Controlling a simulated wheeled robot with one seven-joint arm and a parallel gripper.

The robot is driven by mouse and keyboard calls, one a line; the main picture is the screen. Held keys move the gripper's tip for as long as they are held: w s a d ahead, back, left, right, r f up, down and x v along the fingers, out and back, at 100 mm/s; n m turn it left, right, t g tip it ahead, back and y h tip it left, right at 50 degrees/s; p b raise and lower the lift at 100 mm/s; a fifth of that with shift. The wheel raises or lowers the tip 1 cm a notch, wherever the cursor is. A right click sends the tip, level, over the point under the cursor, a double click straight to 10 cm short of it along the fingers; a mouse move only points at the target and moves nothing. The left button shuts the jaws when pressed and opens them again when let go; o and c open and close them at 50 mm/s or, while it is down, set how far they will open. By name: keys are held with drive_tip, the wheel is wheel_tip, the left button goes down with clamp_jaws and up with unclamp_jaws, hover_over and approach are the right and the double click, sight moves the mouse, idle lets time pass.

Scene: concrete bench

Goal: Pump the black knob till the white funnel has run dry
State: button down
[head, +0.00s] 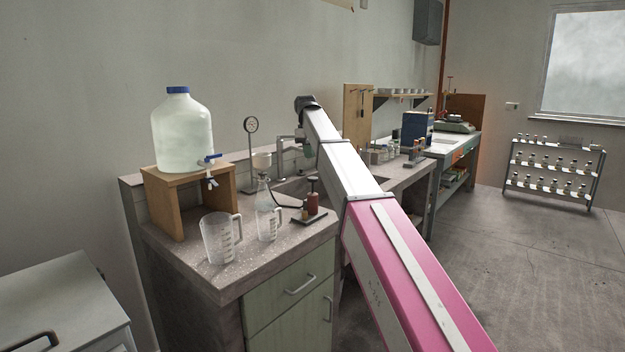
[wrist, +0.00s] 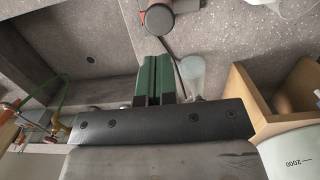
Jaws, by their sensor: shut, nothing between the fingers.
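The black knob (head: 312,180) tops the red hand pump (head: 312,203) on the bench; in the wrist view the dark round knob (wrist: 158,18) shows at the top, beyond my fingertips. The white funnel (head: 262,161) sits on a clear flask (head: 266,218) left of the pump. Whether liquid is left in the funnel cannot be seen. My gripper (head: 309,150) hangs above and behind the pump, apart from the knob. Its green fingers (wrist: 153,75) are together and empty. A pale translucent shape beside them in the wrist view may be the funnel or flask.
A measuring jug (head: 220,240) stands at the front left. A large bottle (head: 182,135) with a tap rests on a wooden stand (head: 230,185). The sink (head: 290,187) lies behind the pump. The bench front near the pump is bare.

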sight(311, 180)
drive_tip(key=shift+s+d+f, duration=0.15)
drive_tip(key=shift+f, duration=1.2)
drive_tip(key=shift+s+d+f, duration=0.1)
drive_tip(key=shift+f, duration=2)
drive_tip(key=shift+f, duration=2)
drive_tip(key=shift+w+a+r, duration=0.3)
drive_tip(key=shift+w+a, duration=0.15)
drive_tip(key=shift+a, duration=0.15)
drive_tip(key=shift+w+a+r, duration=0.3)
drive_tip(key=shift+w+a, duration=0.15)
drive_tip(key=shift+a, duration=0.15)
drive_tip(key=shift+r, duration=0.1)
wheel_tip(311, 180, up, 11)
drive_tip(key=shift+w+a+f, duration=0.2)
drive_tip(key=shift+w+a, duration=0.15)
drive_tip(key=shift+a, duration=0.1)
